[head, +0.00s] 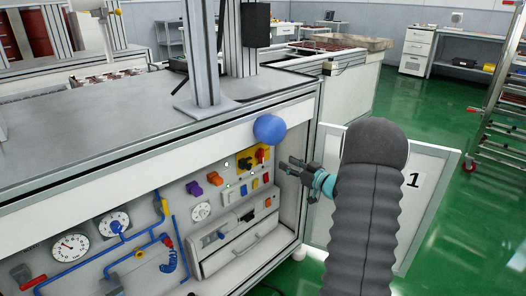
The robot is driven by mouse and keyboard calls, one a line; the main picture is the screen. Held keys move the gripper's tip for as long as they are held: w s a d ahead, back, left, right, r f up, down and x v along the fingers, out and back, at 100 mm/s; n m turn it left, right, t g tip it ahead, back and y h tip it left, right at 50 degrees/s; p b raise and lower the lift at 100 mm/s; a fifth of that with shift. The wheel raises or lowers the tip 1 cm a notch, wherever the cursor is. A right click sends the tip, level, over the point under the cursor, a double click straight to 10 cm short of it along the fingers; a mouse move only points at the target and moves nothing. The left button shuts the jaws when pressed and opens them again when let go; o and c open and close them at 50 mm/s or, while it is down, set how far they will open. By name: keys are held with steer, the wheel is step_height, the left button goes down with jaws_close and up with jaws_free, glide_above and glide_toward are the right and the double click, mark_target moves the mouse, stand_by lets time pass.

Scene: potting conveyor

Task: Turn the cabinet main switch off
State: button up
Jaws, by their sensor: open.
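The cabinet main switch appears to be the red knob (260,156) on a yellow plate (245,164), at the upper right of the control panel inside the open cabinet. The knob is small in this view, and its exact turn position is hard to tell. My gripper (284,167) is just right of the switch, with its dark fingers pointing left toward the panel. The fingers are open and empty, and they look apart from the knob. Part of the right end of the panel is behind my gripper.
A rounded blue thing (269,129) is at the cabinet's top edge, just above the switch. Other panel fittings include an orange knob (194,187), a purple knob (214,178) and gauges (69,247).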

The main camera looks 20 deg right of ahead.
mark_target(263, 150)
steer(key=x, duration=1.3)
steer(key=shift+p, duration=0.35)
jaws_close()
